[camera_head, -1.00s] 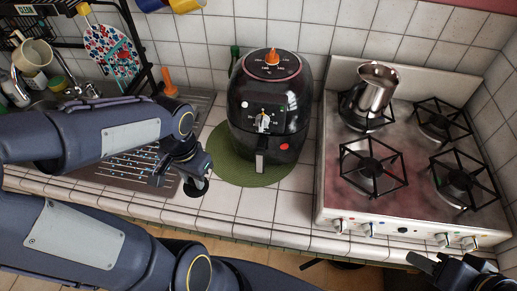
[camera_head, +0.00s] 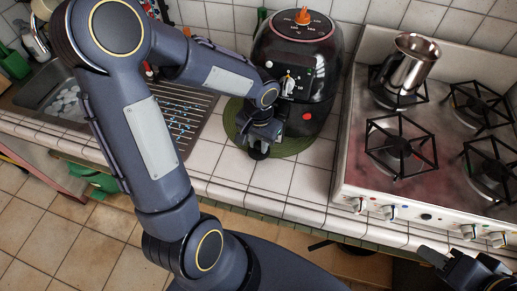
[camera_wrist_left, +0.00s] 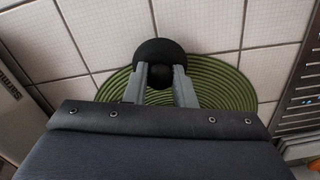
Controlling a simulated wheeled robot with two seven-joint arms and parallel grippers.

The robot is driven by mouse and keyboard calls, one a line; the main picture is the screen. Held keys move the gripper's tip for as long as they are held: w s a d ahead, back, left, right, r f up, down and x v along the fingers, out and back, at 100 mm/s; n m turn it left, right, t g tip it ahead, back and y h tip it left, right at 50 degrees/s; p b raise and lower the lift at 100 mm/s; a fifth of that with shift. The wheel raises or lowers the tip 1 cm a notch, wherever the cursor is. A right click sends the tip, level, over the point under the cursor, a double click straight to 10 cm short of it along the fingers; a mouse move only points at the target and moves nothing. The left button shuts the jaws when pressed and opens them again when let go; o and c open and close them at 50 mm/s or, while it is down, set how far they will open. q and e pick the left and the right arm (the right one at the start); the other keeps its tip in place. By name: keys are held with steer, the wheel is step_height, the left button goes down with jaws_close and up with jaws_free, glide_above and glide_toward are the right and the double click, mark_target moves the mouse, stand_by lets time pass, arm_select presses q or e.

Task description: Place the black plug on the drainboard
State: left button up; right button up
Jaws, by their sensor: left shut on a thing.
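The black plug (camera_wrist_left: 160,52) is a dark round disc with a knob, held between the fingers of my left gripper (camera_wrist_left: 159,85) in the left wrist view. In the head view my left gripper (camera_head: 258,143) is in front of the air fryer, over the front part of the green mat, with the plug (camera_head: 258,153) at its tips. Whether the plug touches the surface below is unclear. The grooved metal drainboard (camera_head: 180,128) lies left of the gripper, partly hidden by my left arm. My right gripper (camera_head: 438,260) is at the lower right; its jaws are unclear.
The black air fryer (camera_head: 320,80) stands on the round green mat (camera_head: 296,146), close behind my left gripper. The stove (camera_head: 365,172) with a metal pot (camera_head: 410,62) is at right. The sink (camera_head: 60,100) is at left. White tiled counter (camera_head: 210,160) is bare between drainboard and mat.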

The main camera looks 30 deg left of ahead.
arm_select(q)
steer(key=shift+f, duration=0.85)
arm_select(e)
steer(key=shift+f, duration=0.65)
arm_select(q)
steer(key=shift+f+b, duration=0.3)
steer(key=shift+b, duration=0.15)
steer(key=o, duration=1)
steer(key=shift+r, duration=0.15)
arm_select(e)
steer(key=shift+f, duration=0.15)
